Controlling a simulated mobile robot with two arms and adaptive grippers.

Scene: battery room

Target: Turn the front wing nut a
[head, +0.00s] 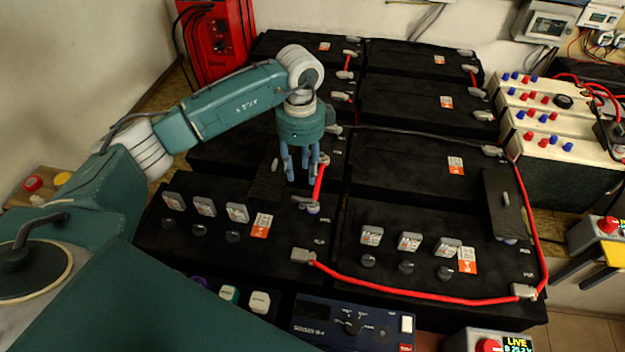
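I see no gap clearly enough to say whether the fingers touch anything. A dark cover with a grey handle (267,182) lies left of the fingers. My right gripper is out of view.
A red cable (420,298) loops across the front batteries between grey clamps. A second dark cover (503,205) sits on the front right battery (400,215). A red unit (215,45) stands at the back left. A dark instrument (350,325) is at the front.

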